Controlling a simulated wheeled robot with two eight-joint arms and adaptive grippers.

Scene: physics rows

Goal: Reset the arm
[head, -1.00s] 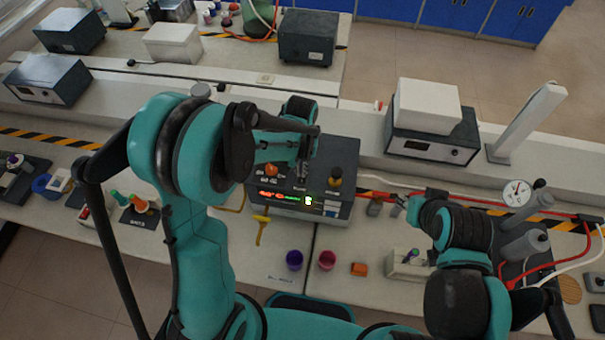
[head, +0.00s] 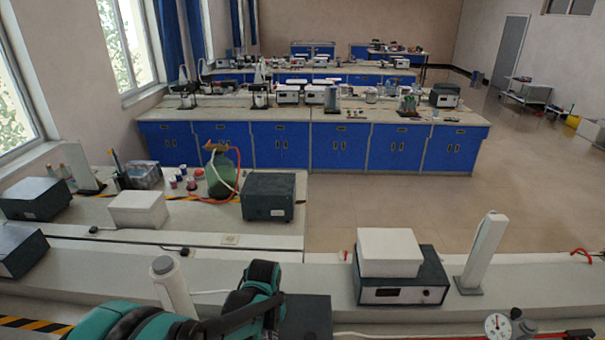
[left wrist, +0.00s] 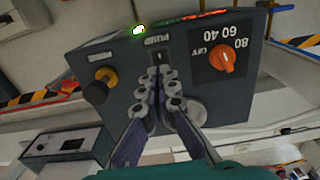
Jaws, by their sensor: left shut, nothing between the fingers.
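My left gripper (left wrist: 165,98) shows in the left wrist view, its fingers together and empty. Its tips are in front of a dark control box (left wrist: 195,62), close to a small switch by the word PUMP. Whether they touch it I cannot tell. The box has an orange knob (left wrist: 228,59) marked OFF, 40, 60, 80, a black knob with a yellow collar (left wrist: 99,88) and lit red and green displays. In the head view, my left arm (head: 170,322) shows at the bottom, and its fingers are not visible. My right arm is out of view.
In the head view, a white box on a dark instrument (head: 402,272) stands on the raised shelf, with a white post (head: 482,255) to its right. A pressure gauge (head: 497,325) is at lower right.

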